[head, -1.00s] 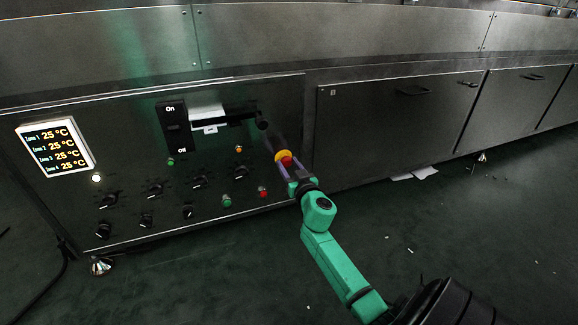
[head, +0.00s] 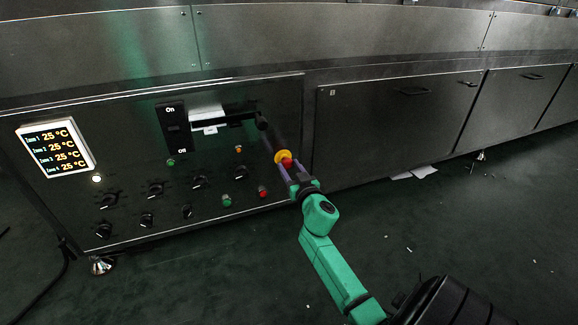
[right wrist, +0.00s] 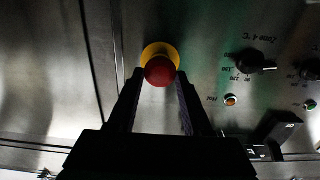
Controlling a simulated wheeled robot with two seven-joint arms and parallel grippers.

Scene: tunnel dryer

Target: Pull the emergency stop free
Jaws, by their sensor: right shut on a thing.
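The emergency stop is a red mushroom button (head: 287,162) on a yellow collar (head: 282,156), at the right end of the dark control panel (head: 130,215). In the right wrist view the red cap (right wrist: 160,71) sits between the fingertips, with the yellow collar (right wrist: 158,50) behind it. My right gripper (head: 284,166) reaches up to the panel from the lower right, with its fingers on either side of the red cap. It is shut on the button. My left gripper is not in view.
A temperature display (head: 56,148), an On/Off switch (head: 174,129), several black knobs, and green (head: 227,201) and red (head: 262,191) buttons share the panel. A closed cabinet door (head: 395,130) lies to the right. The dark floor in front is mostly clear.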

